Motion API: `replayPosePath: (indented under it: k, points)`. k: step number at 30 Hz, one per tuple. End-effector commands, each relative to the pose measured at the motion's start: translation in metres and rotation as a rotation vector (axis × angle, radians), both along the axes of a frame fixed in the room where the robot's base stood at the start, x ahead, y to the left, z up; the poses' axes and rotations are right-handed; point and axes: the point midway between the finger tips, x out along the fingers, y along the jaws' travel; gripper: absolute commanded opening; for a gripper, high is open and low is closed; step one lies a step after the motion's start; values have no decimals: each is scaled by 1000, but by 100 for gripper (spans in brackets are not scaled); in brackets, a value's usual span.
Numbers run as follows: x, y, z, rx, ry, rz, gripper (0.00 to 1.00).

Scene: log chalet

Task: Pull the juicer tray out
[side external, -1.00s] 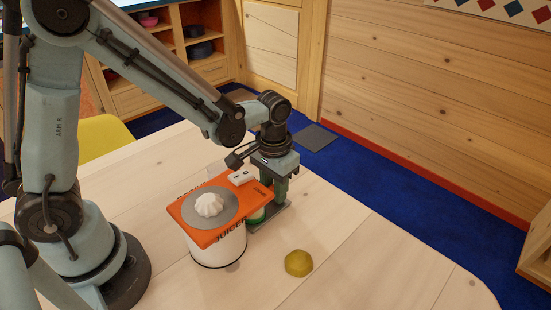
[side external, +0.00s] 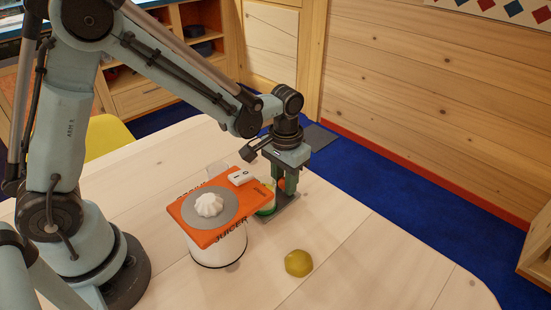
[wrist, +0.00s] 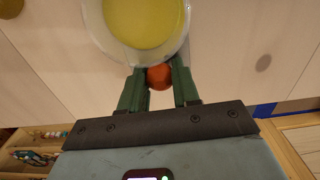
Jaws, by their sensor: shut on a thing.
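The juicer (side external: 217,246) stands upright on the table, with a white body, an orange top and a white ribbed cone on a grey disc. The round tray (wrist: 97,30) is clear-walled with yellow inside. My gripper (wrist: 158,73) is shut on the tray's orange knob (wrist: 158,79), low over the table on the juicer's right. The wrist view cuts off the tray's far side, so I cannot tell whether it is fully clear of the juicer.
The table to the right is clear. A yellow chair (side external: 107,135) stands at the table's far edge.

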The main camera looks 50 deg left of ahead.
Motion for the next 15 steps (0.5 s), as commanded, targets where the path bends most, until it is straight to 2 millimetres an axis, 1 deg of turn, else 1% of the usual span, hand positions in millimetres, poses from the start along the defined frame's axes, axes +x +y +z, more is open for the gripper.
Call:
replayPosePath:
  k: [15]
  points:
    - [24,1,0,0,-1,1,1]
